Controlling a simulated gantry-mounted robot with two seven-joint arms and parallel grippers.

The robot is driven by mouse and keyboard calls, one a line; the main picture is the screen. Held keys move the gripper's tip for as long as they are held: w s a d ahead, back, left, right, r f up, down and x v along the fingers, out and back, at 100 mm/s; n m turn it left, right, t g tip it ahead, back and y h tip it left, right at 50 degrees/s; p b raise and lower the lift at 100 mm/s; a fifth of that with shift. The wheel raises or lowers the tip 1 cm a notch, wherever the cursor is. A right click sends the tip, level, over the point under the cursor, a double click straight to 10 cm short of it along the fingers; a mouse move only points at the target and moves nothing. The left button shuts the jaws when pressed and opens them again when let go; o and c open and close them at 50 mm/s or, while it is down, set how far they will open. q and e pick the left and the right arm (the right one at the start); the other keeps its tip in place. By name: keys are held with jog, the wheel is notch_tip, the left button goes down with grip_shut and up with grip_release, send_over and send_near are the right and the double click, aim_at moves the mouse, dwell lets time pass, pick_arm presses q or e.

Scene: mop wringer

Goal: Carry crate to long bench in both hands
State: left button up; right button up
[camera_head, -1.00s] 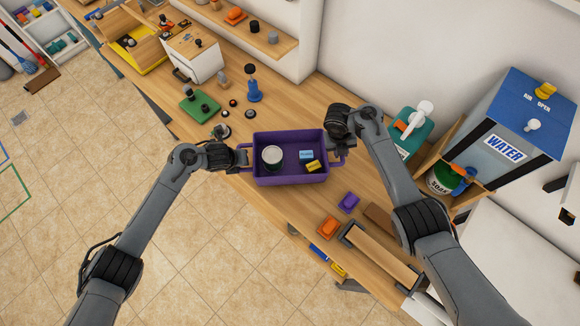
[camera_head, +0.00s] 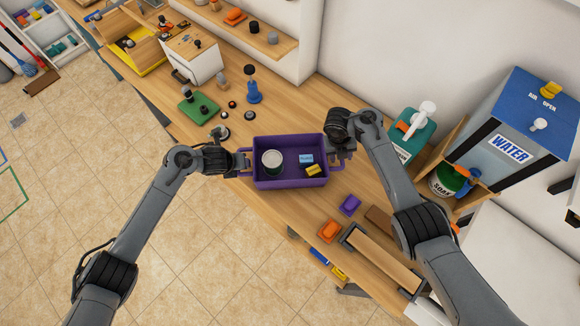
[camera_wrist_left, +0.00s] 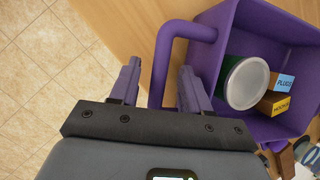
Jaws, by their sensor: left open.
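The purple crate (camera_head: 290,183) is at the front edge of the wooden bench (camera_head: 285,95); I cannot tell whether it rests on it. In the crate are a green can with a pale lid (camera_head: 272,161), a blue box (camera_head: 306,159) and a yellow box (camera_head: 314,170). My left gripper (camera_head: 243,161) is at the crate's left handle. In the left wrist view its open fingers (camera_wrist_left: 160,68) stand on either side of the purple handle (camera_wrist_left: 160,75). My right gripper (camera_head: 338,156) is at the crate's right end; its fingers are too small to read.
A purple block (camera_head: 350,205), an orange block (camera_head: 330,230) and a roller frame (camera_head: 383,262) lie to the right. A water tank (camera_head: 510,130) stands at the far right.

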jog(key=shift+a+r, duration=0.1)
jog(key=shift+r, duration=0.05)
jog(key=shift+a+r, duration=0.1)
jog(key=shift+r, duration=0.2)
pick_arm(q)
jog(key=v, duration=1)
pick_arm(e)
jog(key=v, duration=0.6)
jog(key=shift+r, duration=0.3)
pick_arm(q)
jog(key=shift+r, duration=0.15)
pick_arm(e)
jog(key=shift+r, duration=0.1)
pick_arm(q)
notch_tip(320, 180, up, 8)
jog(key=p, duration=0.8)
pick_arm(e)
jog(key=v, duration=0.6)
jog(key=shift+r, duration=0.4)
pick_arm(q)
jog(key=shift+r, duration=0.1)
pick_arm(e)
jog(key=shift+a, duration=0.1)
